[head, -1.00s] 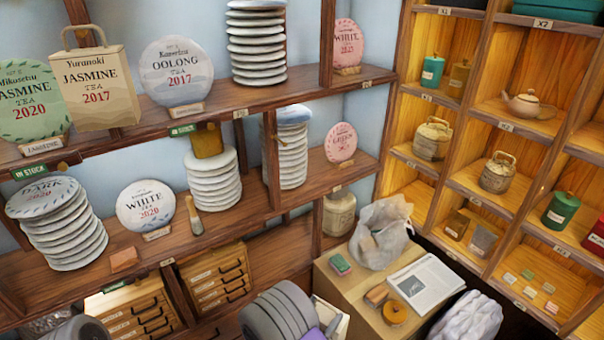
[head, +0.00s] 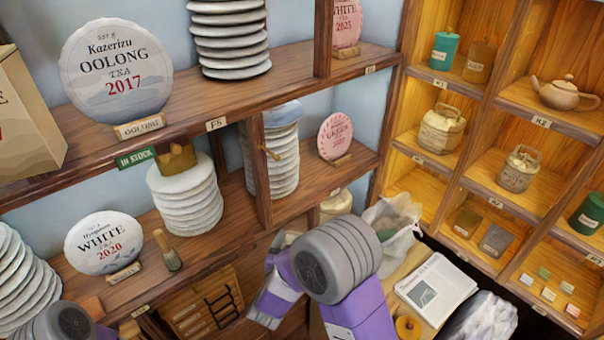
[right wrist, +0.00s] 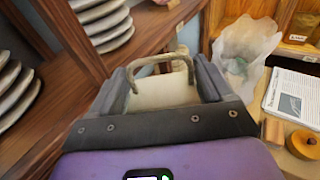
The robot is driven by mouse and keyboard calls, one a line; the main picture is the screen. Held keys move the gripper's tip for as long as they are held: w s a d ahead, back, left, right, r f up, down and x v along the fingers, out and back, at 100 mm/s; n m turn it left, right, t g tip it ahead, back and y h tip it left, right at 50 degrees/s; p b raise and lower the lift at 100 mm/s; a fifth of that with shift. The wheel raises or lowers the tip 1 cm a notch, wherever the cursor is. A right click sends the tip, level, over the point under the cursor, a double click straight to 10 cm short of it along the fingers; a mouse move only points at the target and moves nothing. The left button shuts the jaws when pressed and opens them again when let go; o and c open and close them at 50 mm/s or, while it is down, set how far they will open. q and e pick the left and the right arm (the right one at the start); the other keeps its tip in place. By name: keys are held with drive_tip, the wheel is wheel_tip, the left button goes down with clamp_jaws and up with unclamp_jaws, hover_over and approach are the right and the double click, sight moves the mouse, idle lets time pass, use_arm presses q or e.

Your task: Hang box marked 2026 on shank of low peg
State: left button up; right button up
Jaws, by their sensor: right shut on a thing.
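My right gripper (right wrist: 163,85) is shut on a cream box (right wrist: 165,95) with an arched handle (right wrist: 158,62), seen between the fingers in the right wrist view. No marking on the box can be read, so I cannot confirm 2026. In the head view the right gripper (head: 278,270) is at the lower middle, in front of the shelving; the box is mostly hidden there. A small wooden peg (head: 271,153) juts from the upright post above the gripper; I cannot tell if it is the low peg. The left gripper is out of view; only part of my left arm shows at lower left.
Stacked tea cakes (head: 190,200) and a white tea disc (head: 104,243) fill the shelves at left. A low counter with a plastic bag (head: 392,218) and a newspaper (head: 437,287) is at right. Lit cubbies with pots (head: 441,130) stand behind it.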

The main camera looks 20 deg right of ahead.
wheel_tip(320, 180, up, 13)
drive_tip(key=w+n+t+y, duration=0.1)
drive_tip(key=n+t+y, duration=0.1)
drive_tip(key=n+y, duration=0.6)
drive_tip(key=y, duration=0.2)
approach(275, 157)
drive_tip(key=d+f, duration=0.1)
drive_tip(key=d, duration=0.2)
drive_tip(key=shift+w+a+f+b, duration=0.2)
drive_tip(key=shift+w+a, duration=0.3)
drive_tip(key=shift+w, duration=0.9)
drive_tip(key=shift+w+a+f+b, duration=0.2)
drive_tip(key=shift+w+a, duration=0.3)
drive_tip(key=shift+w, duration=0.95)
drive_tip(key=shift+w+a+f+b, duration=0.1)
drive_tip(key=shift+w+a+b, duration=0.3)
drive_tip(key=shift+w, duration=1)
drive_tip(key=shift+w+a+f, duration=0.1)
drive_tip(key=shift+w+a, duration=0.05)
drive_tip(key=shift+w, duration=0.05)
drive_tip(key=shift+w+a+f+b, duration=0.2)
drive_tip(key=shift+w+f+b, duration=0.2)
drive_tip(key=shift+w+f, duration=0.15)
